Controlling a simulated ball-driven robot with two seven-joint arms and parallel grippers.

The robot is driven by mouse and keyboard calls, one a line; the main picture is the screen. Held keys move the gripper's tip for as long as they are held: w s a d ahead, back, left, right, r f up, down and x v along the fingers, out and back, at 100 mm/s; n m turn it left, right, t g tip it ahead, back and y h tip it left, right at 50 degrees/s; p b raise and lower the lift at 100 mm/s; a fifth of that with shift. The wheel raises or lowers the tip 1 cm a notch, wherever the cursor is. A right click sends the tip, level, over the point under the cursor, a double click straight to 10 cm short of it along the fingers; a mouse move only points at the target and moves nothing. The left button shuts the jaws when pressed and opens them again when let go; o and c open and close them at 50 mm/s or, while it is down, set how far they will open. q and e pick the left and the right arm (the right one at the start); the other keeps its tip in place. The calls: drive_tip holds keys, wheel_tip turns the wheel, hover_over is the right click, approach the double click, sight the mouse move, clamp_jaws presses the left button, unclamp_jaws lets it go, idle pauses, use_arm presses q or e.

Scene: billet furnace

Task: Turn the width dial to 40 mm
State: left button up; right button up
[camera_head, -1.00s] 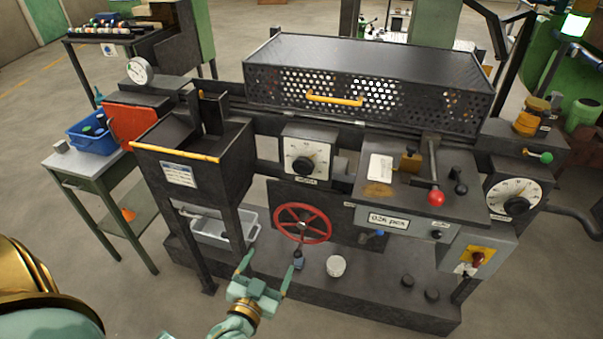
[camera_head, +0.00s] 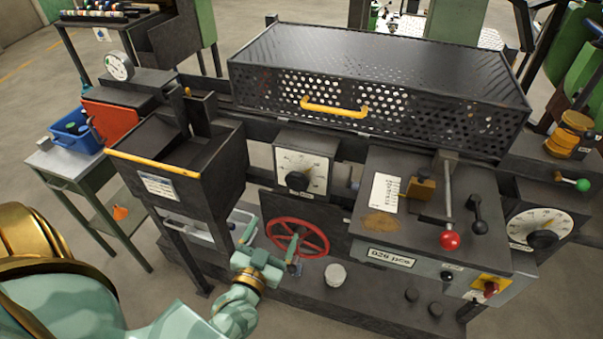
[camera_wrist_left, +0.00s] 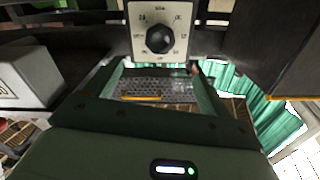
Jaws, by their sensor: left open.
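A square white dial plate with a black knob (camera_head: 298,180) is on the middle of the machine's front. It also shows large in the left wrist view (camera_wrist_left: 160,38). A second, round white dial with a black knob (camera_head: 541,238) is at the right end. The lettering is too small to tell which is the width dial or to read its setting. My left gripper (camera_head: 271,241) is open and empty, below the square dial and in front of the red handwheel. In the left wrist view its fingers (camera_wrist_left: 157,68) point toward the dial, apart from the knob. My right gripper is out of view.
The red handwheel (camera_head: 309,240) sits just below the square dial. A black hopper with a yellow edge (camera_head: 165,163) juts out at left. A sloped panel with a red-ball lever (camera_head: 450,240) juts out at right. A perforated guard (camera_head: 400,110) is above.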

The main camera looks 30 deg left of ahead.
use_arm(q)
drive_tip(key=b, duration=0.2)
approach(296, 184)
drive_tip(key=x, duration=0.9)
drive_tip(key=shift+w, duration=0.15)
drive_tip(key=c, duration=1)
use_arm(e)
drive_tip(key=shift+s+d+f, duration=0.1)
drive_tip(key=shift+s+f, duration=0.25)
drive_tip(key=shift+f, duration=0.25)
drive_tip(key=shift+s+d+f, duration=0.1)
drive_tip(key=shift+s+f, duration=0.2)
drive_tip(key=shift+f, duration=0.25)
